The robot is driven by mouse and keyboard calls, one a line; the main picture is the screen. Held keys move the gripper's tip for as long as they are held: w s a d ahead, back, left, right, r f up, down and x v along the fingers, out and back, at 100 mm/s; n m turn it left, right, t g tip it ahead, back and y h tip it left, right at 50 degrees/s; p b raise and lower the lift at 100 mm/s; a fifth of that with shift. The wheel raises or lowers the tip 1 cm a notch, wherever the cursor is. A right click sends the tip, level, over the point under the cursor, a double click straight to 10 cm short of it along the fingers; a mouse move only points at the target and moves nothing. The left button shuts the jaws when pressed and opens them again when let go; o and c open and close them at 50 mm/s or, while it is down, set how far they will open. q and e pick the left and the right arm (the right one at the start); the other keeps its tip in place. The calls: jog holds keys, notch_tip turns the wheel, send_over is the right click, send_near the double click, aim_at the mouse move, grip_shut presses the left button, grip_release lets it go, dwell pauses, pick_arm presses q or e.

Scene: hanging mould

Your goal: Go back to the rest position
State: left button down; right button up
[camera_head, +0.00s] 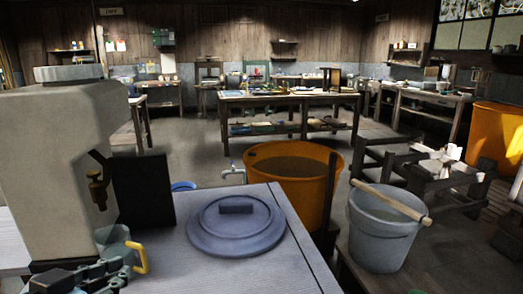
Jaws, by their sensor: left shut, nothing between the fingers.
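My left gripper (100,276) is in the bottom left corner of the head view. It is shut and looks empty. It is in front of the big pale container's base, close to a grey-green object with a yellow handle (140,257). I cannot tell whether the two touch. The lower part of the gripper and its arm is cut off by the picture's edge. My right gripper is not in view.
The pale container (50,150) with a brass tap stands left on a grey worktop (185,265). A blue-grey round lid (236,225) lies on it. Beyond are an orange tub (315,195) and a grey bucket (378,240) with a stick across. Floor is free around the central table (290,98).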

pick_arm(q)
jog(key=s+a+f+n+g+y, duration=0.15)
jog(key=s+g, duration=0.35)
jog(key=s, duration=0.5)
jog(key=s+a+f+g+y, duration=0.25)
jog(key=s+g, duration=0.25)
jog(key=s, duration=0.5)
notch_tip(320, 180, down, 29)
jog(key=s+a+g+h+b, duration=0.1)
jog(key=s+a+b, duration=0.1)
jog(key=s+a+f+g+b, duration=0.1)
jog(key=s+f+b, duration=0.1)
jog(key=s+f, duration=1.5)
jog(key=shift+s+a+f, duration=0.15)
jog(key=shift+s, duration=0.35)
jog(key=shift+n, duration=0.25)
